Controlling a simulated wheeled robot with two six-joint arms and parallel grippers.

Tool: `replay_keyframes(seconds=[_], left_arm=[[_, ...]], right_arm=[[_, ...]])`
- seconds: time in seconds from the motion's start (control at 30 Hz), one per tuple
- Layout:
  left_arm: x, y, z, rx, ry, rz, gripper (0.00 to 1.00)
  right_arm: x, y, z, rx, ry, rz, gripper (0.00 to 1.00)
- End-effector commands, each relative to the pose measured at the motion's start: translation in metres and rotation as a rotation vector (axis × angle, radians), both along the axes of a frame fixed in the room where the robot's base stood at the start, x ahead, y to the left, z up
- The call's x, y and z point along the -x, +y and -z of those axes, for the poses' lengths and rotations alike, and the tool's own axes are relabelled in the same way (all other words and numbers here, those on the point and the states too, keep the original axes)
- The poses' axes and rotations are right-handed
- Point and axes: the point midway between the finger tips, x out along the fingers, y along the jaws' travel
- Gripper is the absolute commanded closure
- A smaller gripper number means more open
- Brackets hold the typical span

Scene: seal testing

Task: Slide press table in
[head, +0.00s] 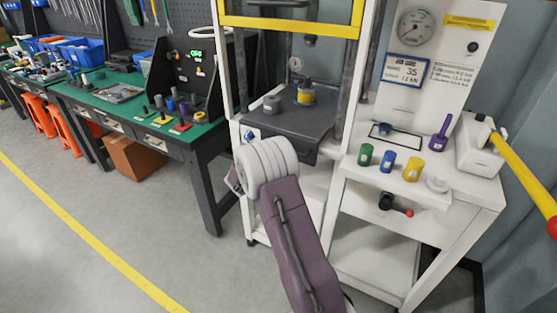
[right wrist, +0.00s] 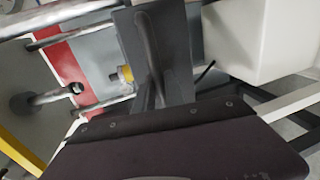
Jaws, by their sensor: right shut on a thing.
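The press table (head: 282,124) is a dark grey plate in the white press frame, sticking out towards me past the front posts. It carries a grey cylinder (head: 271,104) and a yellow fixture with blue at its base (head: 306,95). My right arm reaches its front, and its pale wrist joint hides the gripper in the head view. In the right wrist view the press table (right wrist: 178,40) stands on edge in the picture, with a dark bar handle (right wrist: 150,50) by it. My right gripper (right wrist: 155,98) is shut on the handle; its fingertips are hard to make out. My left gripper is not in view.
A yellow-edged guard (head: 290,22) hangs above the press table. At right stands a white bench (head: 345,168) with green, blue and yellow cylinders and a gauge panel (head: 428,50). A green-topped workbench (head: 125,105) stands at left. The floor at left is clear.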

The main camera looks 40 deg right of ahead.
Motion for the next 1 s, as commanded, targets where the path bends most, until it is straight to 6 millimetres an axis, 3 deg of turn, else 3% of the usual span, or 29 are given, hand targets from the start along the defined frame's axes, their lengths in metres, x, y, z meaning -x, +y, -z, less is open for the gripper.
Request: replay_keyframes(seconds=[0.63, 0.67, 0.7, 1.0], left_arm=[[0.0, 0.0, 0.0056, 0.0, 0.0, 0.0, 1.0], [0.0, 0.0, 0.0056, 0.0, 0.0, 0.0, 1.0], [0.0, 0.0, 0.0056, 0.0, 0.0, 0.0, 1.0], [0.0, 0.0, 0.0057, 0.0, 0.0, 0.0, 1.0]], right_arm=[[-0.0054, -0.0111, -0.0027, 0.004, -0.004, -0.001, 1.0], [-0.0054, -0.0111, -0.0027, 0.004, -0.004, -0.001, 0.77], [-0.0052, -0.011, -0.0025, 0.004, -0.004, -0.001, 0.66], [-0.0049, -0.0104, -0.0007, 0.0, -0.001, -0.001, 0.64]])
